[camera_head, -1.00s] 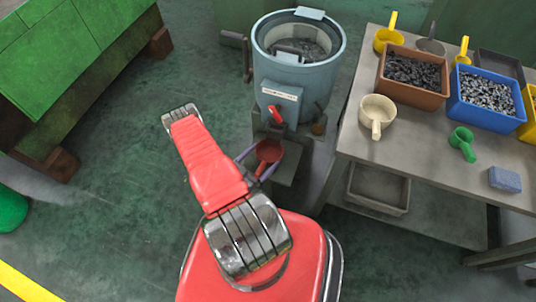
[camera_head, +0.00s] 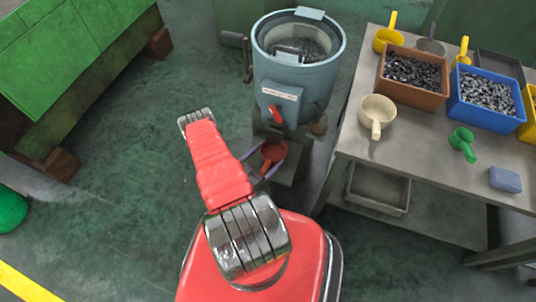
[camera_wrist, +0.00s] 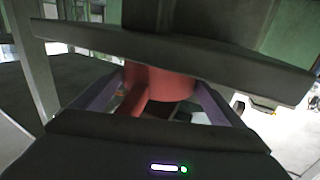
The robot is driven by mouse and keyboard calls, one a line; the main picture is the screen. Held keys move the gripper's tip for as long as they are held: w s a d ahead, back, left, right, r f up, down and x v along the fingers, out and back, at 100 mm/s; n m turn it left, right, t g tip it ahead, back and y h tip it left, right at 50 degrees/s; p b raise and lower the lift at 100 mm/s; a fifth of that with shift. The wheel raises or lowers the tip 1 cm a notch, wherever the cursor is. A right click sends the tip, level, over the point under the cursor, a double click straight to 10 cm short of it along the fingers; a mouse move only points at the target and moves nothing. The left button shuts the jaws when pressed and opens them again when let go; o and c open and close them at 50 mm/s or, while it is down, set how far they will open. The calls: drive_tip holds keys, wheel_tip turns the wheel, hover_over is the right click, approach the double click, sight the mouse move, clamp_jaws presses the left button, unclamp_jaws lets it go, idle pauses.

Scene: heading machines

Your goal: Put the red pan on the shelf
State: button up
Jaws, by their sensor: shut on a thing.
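The red pan (camera_head: 274,150) is in front of the blue-grey drum machine (camera_head: 297,90), below its red spout (camera_head: 275,114). My gripper (camera_head: 267,163), with purple fingers, is shut on the pan's handle. In the wrist view, the red pan (camera_wrist: 175,86) shows between the fingers of my gripper (camera_wrist: 155,92), and a dark flat plate edge (camera_wrist: 225,68) crosses in front and hides part of it. A small grey shelf-like ledge (camera_head: 291,170) is low on the machine's front, near the pan. I cannot tell whether the pan touches it.
The grey table (camera_head: 420,158) at the right carries a brown bin (camera_head: 412,95), a blue bin (camera_head: 487,120), a cream pan (camera_head: 377,110), a green scoop (camera_head: 462,140) and a blue block (camera_head: 505,180). A grey tray (camera_head: 378,205) lies on its lower shelf.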

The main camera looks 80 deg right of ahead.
drive_tip(key=shift+f, duration=0.25)
drive_tip(key=o, duration=0.9)
drive_tip(key=shift+a, duration=0.1)
drive_tip(key=v, duration=1.2)
idle(0.4)
drive_tip(key=shift+w, duration=0.15)
